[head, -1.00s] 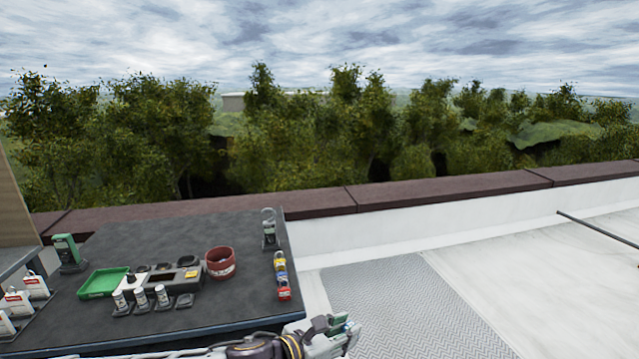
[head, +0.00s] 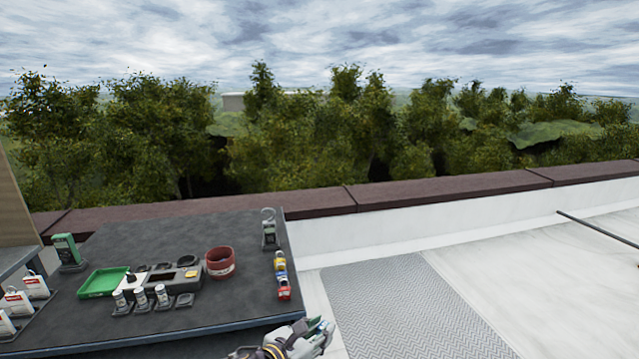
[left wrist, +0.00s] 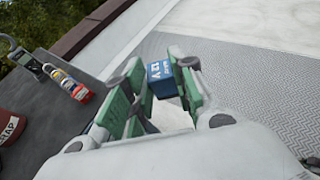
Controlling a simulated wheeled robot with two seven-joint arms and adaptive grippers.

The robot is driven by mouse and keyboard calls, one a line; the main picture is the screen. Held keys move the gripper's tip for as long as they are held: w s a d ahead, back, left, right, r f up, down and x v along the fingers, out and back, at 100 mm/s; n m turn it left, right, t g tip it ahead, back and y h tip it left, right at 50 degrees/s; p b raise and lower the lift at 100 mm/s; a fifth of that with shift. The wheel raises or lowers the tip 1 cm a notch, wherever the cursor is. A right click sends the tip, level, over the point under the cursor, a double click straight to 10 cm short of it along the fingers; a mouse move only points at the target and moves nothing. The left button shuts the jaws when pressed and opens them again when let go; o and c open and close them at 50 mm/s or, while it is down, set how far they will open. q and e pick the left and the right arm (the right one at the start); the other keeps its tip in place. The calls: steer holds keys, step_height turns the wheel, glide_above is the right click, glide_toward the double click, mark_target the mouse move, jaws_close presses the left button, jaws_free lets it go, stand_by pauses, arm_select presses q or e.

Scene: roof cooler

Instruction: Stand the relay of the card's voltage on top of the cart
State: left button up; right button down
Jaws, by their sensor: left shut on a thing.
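In the left wrist view my left gripper (left wrist: 160,92) is shut on a small blue block (left wrist: 161,80) with white lettering, which I take to be a relay. The block sits between the green finger pads; its lower part is hidden. In the head view my left gripper (head: 318,337) is at the bottom edge, just right of the dark worktop's (head: 130,240) front right corner; the block cannot be made out there. I cannot tell whether this worktop is the cart's top. No readable voltage card shows. My right gripper is not in view.
The worktop holds a green tray (head: 104,283), a red cup (head: 220,263), a clamp meter (head: 269,230), coloured rolls (head: 281,272), small white bottles (head: 141,297) and a green device (head: 66,250). White tags stand at far left. A grey ribbed mat (head: 400,300) lies right, clear.

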arm_select(q)
steer(key=shift+s+a+f+n+t+y, duration=0.2)
steer(key=shift+a+f+n+t+y, duration=0.25)
steer(key=shift+a+f+n+y, duration=1.65)
steer(key=shift+s+a+f+n+t+y, duration=0.2)
steer(key=shift+a+f+n+t+y, duration=0.25)
steer(key=shift+a+f, duration=3.25)
steer(key=shift+s+a+f+n+t+y, duration=0.2)
steer(key=shift+a+f+n+t+y, duration=0.8)
steer(key=shift+a, duration=4)
steer(key=shift+f+g+y+b, duration=0.25)
steer(key=shift+g+y+b, duration=0.15)
steer(key=shift+g+y, duration=0.1)
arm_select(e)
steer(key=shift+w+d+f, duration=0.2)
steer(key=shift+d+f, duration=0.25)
arm_select(q)
steer(key=shift+r, duration=0.1)
